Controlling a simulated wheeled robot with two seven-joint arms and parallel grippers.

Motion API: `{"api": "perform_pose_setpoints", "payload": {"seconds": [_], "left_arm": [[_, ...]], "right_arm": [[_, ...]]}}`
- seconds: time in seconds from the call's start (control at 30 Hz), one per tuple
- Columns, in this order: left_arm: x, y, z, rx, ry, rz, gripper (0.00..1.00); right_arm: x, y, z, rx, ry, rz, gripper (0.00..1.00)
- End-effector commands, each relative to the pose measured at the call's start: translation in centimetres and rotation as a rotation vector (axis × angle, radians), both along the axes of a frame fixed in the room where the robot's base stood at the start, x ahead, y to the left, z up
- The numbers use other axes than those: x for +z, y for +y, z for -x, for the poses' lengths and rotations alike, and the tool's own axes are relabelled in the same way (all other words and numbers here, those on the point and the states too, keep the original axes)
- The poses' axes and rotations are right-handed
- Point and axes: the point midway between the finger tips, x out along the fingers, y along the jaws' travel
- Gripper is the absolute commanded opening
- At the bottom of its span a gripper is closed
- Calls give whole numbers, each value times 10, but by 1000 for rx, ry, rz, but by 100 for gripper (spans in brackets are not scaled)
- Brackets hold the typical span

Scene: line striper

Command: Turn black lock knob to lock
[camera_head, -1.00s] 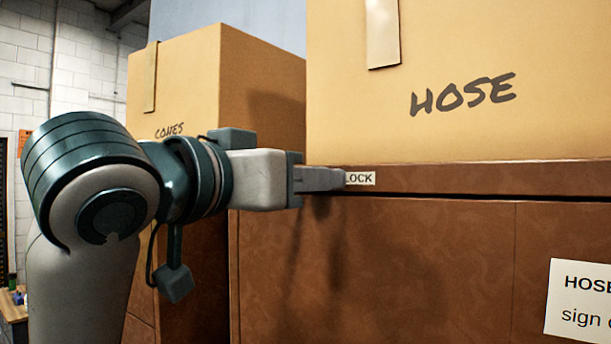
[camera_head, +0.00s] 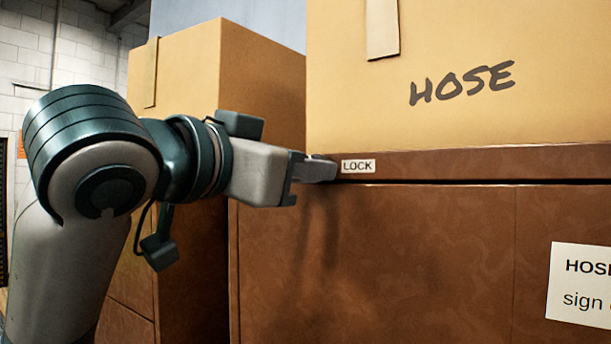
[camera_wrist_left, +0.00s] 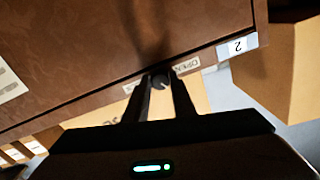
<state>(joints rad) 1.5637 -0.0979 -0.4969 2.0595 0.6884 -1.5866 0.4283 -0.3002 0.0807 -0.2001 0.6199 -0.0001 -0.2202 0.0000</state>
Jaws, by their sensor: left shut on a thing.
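The black lock knob (camera_wrist_left: 160,80) sits on the edge strip at the top of the brown cabinet (camera_head: 400,250). My left gripper (camera_head: 328,170) reaches it from the left, and the gripper hides the knob in the head view. In the left wrist view its two fingers (camera_wrist_left: 160,84) are closed around the knob, one on each side. A white "LOCK" label (camera_head: 358,166) lies just right of the fingertips in the head view. An "OPEN" label (camera_wrist_left: 188,66) shows on the other side of the knob in the left wrist view. My right gripper is not in view.
A cardboard box marked "HOSE" (camera_head: 460,60) stands on the cabinet just above the strip. Another box (camera_head: 175,75) stands behind my left arm. A white sign (camera_head: 580,285) is on the cabinet front, and a "2" label (camera_wrist_left: 237,46) is near its corner.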

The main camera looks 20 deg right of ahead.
Motion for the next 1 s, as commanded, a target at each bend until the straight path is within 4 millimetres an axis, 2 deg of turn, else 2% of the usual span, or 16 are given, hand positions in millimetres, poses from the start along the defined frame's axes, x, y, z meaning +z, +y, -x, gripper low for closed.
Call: {"api": "perform_pose_setpoints", "payload": {"seconds": [0.4, 1.0], "left_arm": [[0, 2, -1, 4, -306, -235, 1], [2, 2, -1, 3, -754, -586, 1]], "right_arm": [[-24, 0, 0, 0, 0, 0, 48], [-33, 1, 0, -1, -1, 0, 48]]}}
